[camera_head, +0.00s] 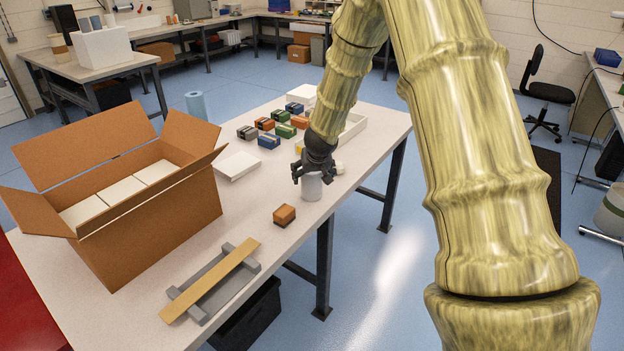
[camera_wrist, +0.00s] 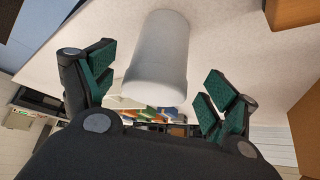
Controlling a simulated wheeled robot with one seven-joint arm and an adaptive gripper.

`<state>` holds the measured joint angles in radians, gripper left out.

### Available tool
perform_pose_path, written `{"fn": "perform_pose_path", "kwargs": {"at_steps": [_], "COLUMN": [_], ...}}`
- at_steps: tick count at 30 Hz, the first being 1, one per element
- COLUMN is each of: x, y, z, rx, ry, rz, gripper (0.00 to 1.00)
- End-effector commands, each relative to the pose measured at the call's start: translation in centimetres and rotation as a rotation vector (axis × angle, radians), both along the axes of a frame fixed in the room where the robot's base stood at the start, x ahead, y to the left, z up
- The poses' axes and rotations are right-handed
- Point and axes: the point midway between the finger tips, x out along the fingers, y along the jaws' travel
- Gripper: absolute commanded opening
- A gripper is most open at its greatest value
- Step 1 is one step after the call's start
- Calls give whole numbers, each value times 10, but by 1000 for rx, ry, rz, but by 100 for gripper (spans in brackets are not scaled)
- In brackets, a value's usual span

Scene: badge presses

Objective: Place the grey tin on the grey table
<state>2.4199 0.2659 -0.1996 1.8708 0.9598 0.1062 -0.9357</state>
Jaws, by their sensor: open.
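The grey tin (camera_head: 311,188) is a pale, plain cylinder standing upright on the light grey table (camera_head: 255,207), near its right edge. My gripper (camera_head: 312,172) is over the tin's top, which it partly hides. In the wrist view the tin (camera_wrist: 158,60) lies between the two open, green-padded fingers of my gripper (camera_wrist: 158,88). A gap shows between the tin and each finger there. I cannot tell how far down the fingers reach beside it.
A small orange-brown box (camera_head: 285,215) is close in front of the tin. An open cardboard carton (camera_head: 150,220) with white boxes stands at left. A grey rack with a wooden strip (camera_head: 212,280) lies in front. Several small coloured boxes (camera_head: 269,141) and a pale tray (camera_head: 352,127) are behind.

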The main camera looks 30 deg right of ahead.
Motion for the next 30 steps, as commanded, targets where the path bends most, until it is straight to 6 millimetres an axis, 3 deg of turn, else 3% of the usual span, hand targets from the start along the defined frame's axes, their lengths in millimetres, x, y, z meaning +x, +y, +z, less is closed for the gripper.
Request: {"fn": "perform_pose_path", "kwargs": {"at_steps": [12, 18, 30], "x": [-30, -37, -38], "y": [12, 15, 15], "z": [52, 62, 63], "rx": [-1, -1, 0], "ry": [-1, 1, 0], "rz": [2, 0, 0], "gripper": [86, 86, 86]}}
